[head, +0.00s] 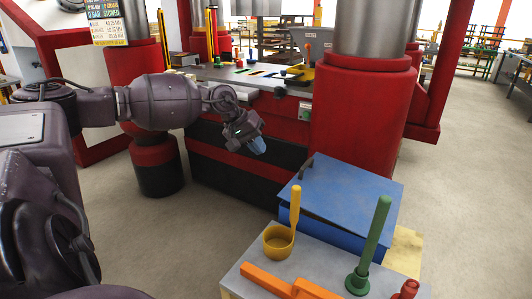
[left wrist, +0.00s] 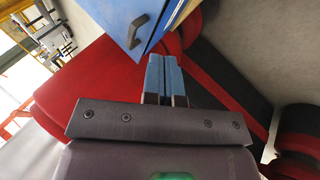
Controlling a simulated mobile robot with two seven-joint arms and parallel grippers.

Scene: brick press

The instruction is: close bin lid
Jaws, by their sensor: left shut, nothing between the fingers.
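The blue bin (head: 325,226) stands on the floor in front of the red press, right of centre in the head view. Its flat blue lid (head: 345,192) lies low over it, with a dark handle (head: 305,168) near the left edge. A narrow dark gap shows under the lid's near edge; I cannot tell whether it is fully down. My left gripper (head: 258,145) is shut and empty, up and left of the lid and apart from it. In the left wrist view, the blue fingertips (left wrist: 164,72) point toward the bin, with the handle (left wrist: 137,32) just beyond them. My right gripper is out of view.
A grey-topped table (head: 243,278) at the front holds a yellow ladle-like cup (head: 279,241), an orange bar (head: 285,283), a green-handled tool (head: 370,248) and a red piece (head: 408,289). The red press column (head: 362,110) rises behind the bin. Floor is clear at right.

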